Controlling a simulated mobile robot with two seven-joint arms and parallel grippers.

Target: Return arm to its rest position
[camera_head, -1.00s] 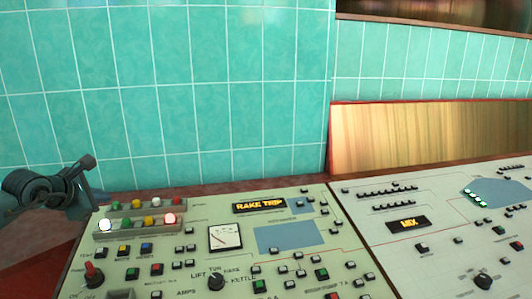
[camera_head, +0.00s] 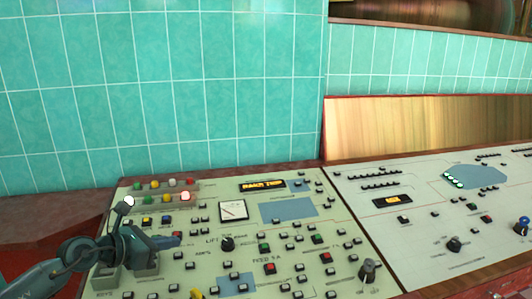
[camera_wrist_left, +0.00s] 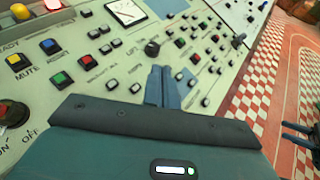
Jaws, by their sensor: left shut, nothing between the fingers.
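My left gripper (camera_head: 176,239) comes in from the left in the head view, low over the left part of the control panel (camera_head: 215,270). Its fingers are closed together with nothing between them. In the left wrist view the shut fingers (camera_wrist_left: 161,86) point across the panel, near a black knob (camera_wrist_left: 152,48). I cannot tell whether they touch the panel. A dark two-pronged part (camera_wrist_left: 300,135) at the right edge of the left wrist view looks like my right gripper. Its opening is unclear.
The panel carries several buttons, knobs, a meter (camera_head: 232,210) and a lit sign (camera_head: 262,185). A second panel (camera_head: 420,235) adjoins on the right. A teal tiled wall (camera_head: 160,90) stands behind. Red-and-white checkered floor (camera_wrist_left: 265,80) shows beyond the panel's edge.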

